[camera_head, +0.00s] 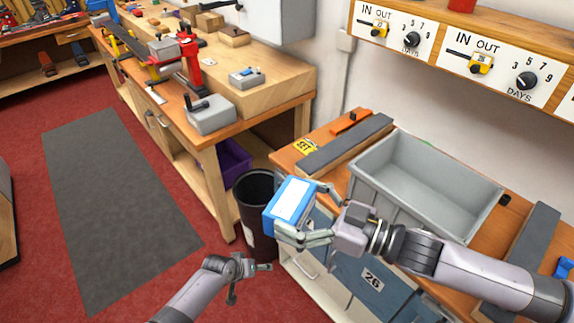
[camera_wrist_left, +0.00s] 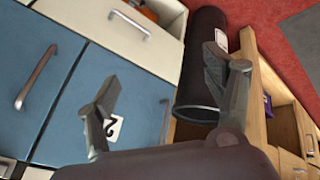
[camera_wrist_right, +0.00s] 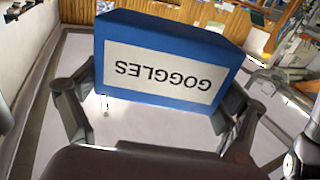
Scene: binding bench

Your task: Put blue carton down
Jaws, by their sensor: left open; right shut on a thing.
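The blue carton (camera_head: 290,203) has a white label. In the right wrist view the label on the carton (camera_wrist_right: 165,62) reads GOGGLES. My right gripper (camera_head: 318,213) is shut on the carton, with a finger on either side of it. My left gripper (camera_head: 250,275) is open and empty, lower down in front of the blue cabinet. Its spread fingers show in the left wrist view (camera_wrist_left: 165,100).
An open grey bin (camera_head: 465,183) stands on the right bench, beside a dark grey bar (camera_head: 345,144) and a yellow SET label (camera_head: 306,146). A black waste bin (camera_head: 256,187) stands between the benches. The red floor is clear around a grey mat (camera_head: 115,190).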

